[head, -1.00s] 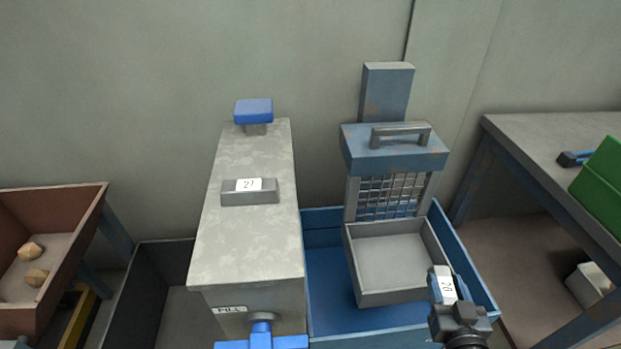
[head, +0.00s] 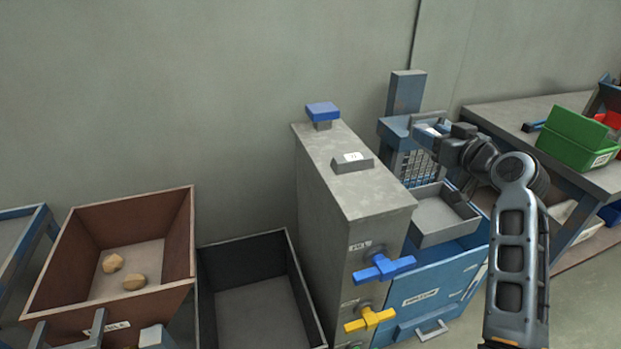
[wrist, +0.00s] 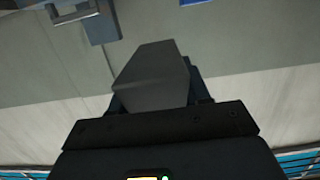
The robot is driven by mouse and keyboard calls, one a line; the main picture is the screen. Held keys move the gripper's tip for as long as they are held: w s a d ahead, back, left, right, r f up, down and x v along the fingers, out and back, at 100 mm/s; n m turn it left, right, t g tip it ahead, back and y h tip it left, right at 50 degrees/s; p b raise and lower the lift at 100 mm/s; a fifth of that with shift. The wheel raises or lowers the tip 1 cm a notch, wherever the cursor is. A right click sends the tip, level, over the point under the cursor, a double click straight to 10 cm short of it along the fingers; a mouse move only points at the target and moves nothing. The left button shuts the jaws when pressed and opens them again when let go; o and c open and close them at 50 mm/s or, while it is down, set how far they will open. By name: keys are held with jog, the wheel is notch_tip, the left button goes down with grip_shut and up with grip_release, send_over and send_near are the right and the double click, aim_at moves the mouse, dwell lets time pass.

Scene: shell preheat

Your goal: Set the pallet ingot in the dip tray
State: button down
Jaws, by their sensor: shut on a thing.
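My gripper (head: 432,134) is shut on a grey ingot, taken to be the pallet ingot, with a pale top in the head view. The ingot fills the jaws in the wrist view (wrist: 152,76). The gripper is raised near the blue handled hood (head: 397,126), above the level of the grey tray. This tray, taken to be the dip tray (head: 447,236), sits below the hood and its mesh, over a blue bin. My arm hides part of that area. Another grey ingot with a white label (head: 352,165) lies on the tall grey cabinet.
The cabinet (head: 335,195) stands left of the tray, with a blue valve handle (head: 381,267) and a yellow one (head: 369,319) on its front. A dark open bin (head: 285,300) and a brown box (head: 180,240) with two tan lumps stand left. A bench with green boxes (head: 575,138) is right.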

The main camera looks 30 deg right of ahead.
jog(key=p, duration=0.2)
send_over(370, 189)
notch_tip(370, 189, down, 6)
jog(key=shift+f, duration=2.3)
jog(key=shift+f, duration=0.2)
jog(key=c, duration=0.5)
grip_release()
jog(key=shift+r, duration=0.15)
jog(key=v, duration=1.2)
jog(key=shift+s, duration=0.1)
